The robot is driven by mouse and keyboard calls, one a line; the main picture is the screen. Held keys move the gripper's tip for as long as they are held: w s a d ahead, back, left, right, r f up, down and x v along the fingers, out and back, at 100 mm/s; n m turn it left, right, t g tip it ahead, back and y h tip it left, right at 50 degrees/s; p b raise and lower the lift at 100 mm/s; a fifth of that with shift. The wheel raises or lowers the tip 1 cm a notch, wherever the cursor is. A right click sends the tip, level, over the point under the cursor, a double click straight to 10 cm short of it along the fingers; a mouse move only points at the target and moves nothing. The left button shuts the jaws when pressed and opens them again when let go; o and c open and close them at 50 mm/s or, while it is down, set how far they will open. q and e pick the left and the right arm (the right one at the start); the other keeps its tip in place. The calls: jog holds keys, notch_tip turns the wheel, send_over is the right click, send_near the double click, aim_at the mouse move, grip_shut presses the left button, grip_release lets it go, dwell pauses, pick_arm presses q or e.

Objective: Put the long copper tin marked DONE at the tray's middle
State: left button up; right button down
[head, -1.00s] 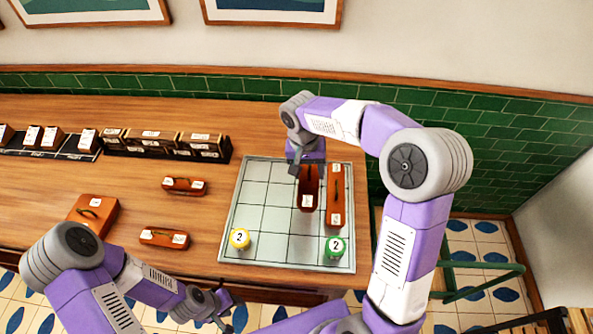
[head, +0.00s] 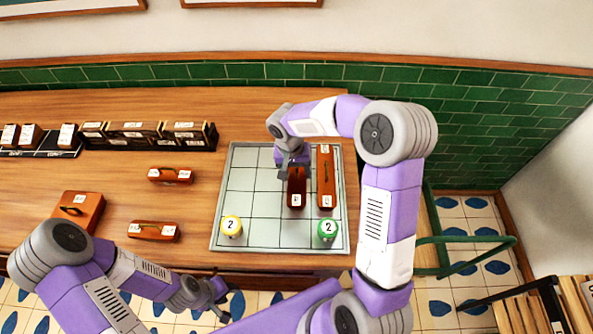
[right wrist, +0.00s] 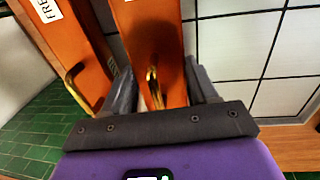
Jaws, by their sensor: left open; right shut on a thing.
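My right gripper (head: 293,172) is shut on the handle of a dark copper tin (head: 297,190), over the tray's (head: 237,190) back middle-right squares. In the right wrist view the held tin (right wrist: 150,25) sits between the two fingers, with its brass handle at the gripper. I cannot tell whether it touches the tray. Its label is too small to read in the head view. A longer copper tin (head: 326,178) lies just to its right, and its label begins "FRE" in the right wrist view (right wrist: 75,50). My left gripper (head: 222,300) is open and empty, in front of the table.
Copper tins (head: 171,175), (head: 154,231) and (head: 77,208) lie on the table to the left. A dark rack (head: 150,137) stands behind them.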

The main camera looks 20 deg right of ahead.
aim_at(292, 173)
jog(key=c, duration=0.7)
grip_release()
jog(key=shift+f, duration=0.1)
jog(key=shift+c, duration=0.2)
jog(key=o, duration=0.4)
jog(key=shift+o, duration=0.2)
jog(key=shift+r, duration=0.2)
jog(key=shift+r, duration=0.35)
notch_tip(292, 173, up, 11)
jog(key=a+p, duration=0.1)
jog(key=p, duration=0.1)
jog(key=shift+w+a+r, duration=0.15)
jog(key=shift+w+a, duration=0.05)
jog(key=shift+w, duration=0.1)
